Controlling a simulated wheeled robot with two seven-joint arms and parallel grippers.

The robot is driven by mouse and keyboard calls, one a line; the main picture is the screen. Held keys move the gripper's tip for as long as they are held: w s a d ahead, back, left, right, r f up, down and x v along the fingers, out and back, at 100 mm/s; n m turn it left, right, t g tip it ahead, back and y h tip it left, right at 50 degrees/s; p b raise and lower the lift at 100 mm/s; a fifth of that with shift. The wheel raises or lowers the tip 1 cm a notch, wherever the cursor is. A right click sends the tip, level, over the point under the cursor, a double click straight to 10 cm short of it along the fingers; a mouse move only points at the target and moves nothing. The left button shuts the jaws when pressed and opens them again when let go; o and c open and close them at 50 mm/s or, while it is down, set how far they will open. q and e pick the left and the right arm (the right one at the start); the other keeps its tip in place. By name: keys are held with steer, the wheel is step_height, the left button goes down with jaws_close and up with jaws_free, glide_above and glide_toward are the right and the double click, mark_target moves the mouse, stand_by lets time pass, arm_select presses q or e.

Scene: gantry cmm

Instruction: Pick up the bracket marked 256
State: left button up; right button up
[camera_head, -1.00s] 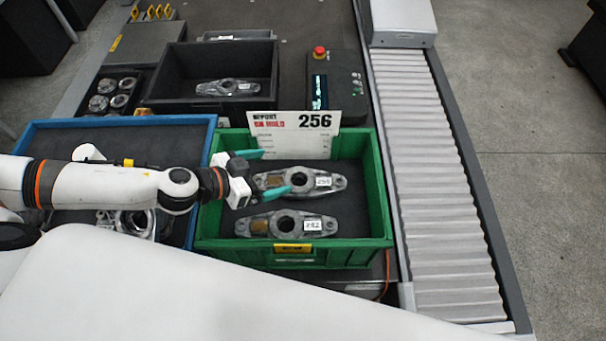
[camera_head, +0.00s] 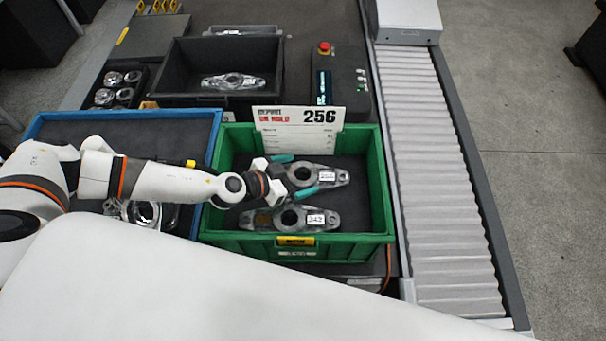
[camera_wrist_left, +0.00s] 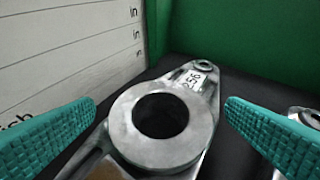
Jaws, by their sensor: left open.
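The bracket marked 256 (camera_head: 327,176) is a grey metal plate with a round ring, lying at the back of the green bin (camera_head: 376,190). In the left wrist view the bracket (camera_wrist_left: 160,130) shows its ring and its 256 label. My left gripper (camera_head: 294,174) is open at the bracket, with teal fingers on either side of the ring; I cannot tell whether they touch it. The gripper partly hides the bracket's left end. A second bracket, labelled 242 or similar (camera_head: 292,218), lies in front of it. My right gripper is not in view.
A white card reading 256 (camera_head: 299,128) stands at the bin's back wall. A blue tray (camera_head: 125,114) is at left, and a black bin (camera_head: 178,60) holding another bracket is behind. A roller conveyor (camera_head: 430,160) runs along the right.

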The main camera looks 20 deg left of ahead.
arm_select(q)
steer(key=shift+s, duration=0.1)
steer(key=shift+c, duration=1.3)
steer(key=c, duration=1.2)
steer(key=shift+o, duration=0.2)
steer(key=shift+r, duration=0.15)
